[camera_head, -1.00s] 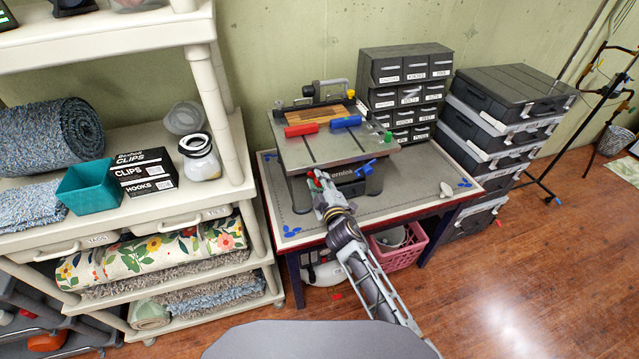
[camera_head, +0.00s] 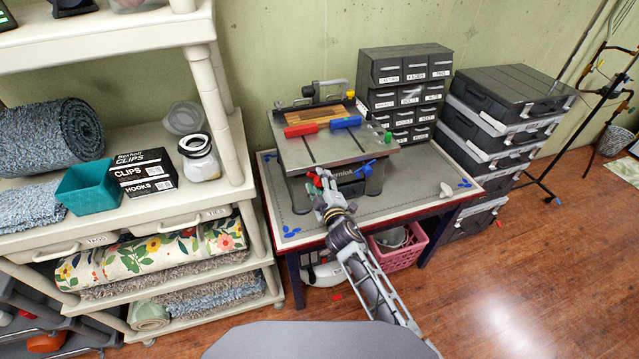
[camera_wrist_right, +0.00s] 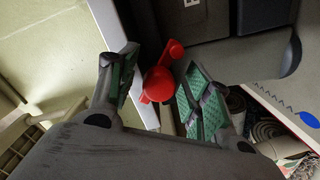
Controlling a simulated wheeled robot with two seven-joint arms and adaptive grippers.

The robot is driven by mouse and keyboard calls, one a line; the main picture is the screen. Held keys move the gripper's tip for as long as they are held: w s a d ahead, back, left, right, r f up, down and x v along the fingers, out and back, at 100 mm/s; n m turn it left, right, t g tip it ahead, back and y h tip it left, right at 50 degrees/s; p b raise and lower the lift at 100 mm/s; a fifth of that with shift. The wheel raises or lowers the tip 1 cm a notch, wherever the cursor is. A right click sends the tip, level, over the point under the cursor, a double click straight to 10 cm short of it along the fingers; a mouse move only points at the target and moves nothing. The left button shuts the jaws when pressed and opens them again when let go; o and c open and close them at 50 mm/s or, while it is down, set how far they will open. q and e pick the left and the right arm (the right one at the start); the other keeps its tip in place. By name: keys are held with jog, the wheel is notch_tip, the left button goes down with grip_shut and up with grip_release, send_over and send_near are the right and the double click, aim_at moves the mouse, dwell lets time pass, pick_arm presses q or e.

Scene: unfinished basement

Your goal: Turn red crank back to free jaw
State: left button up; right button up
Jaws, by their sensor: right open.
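The red crank (camera_head: 313,178) is on the front of the small grey workbench (camera_head: 318,152), at its left side. In the right wrist view the red crank (camera_wrist_right: 158,84) shows a round knob and a short arm. My right gripper (camera_head: 324,188) is at the crank, partly covering it. In the right wrist view my right gripper (camera_wrist_right: 161,75) is open, its green-padded fingers on either side of the knob with gaps visible. A red jaw block (camera_head: 301,130) and a blue one (camera_head: 346,122) lie on the workbench top, beside a wooden board (camera_head: 319,117). My left gripper is not in view.
A blue crank (camera_head: 366,168) sits right of the red one. The workbench stands on a table (camera_head: 420,190). Drawer cabinets (camera_head: 405,75) stand behind, stacked cases (camera_head: 505,105) at right, and a cream shelf (camera_head: 235,180) close on the left.

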jog(key=shift+s, duration=0.15)
jog(key=f+v, duration=0.1)
jog(key=v, duration=1)
jog(key=shift+s+r, duration=0.3)
jog(key=shift+r, duration=0.2)
jog(key=shift+d, duration=0.1)
dwell(0.3)
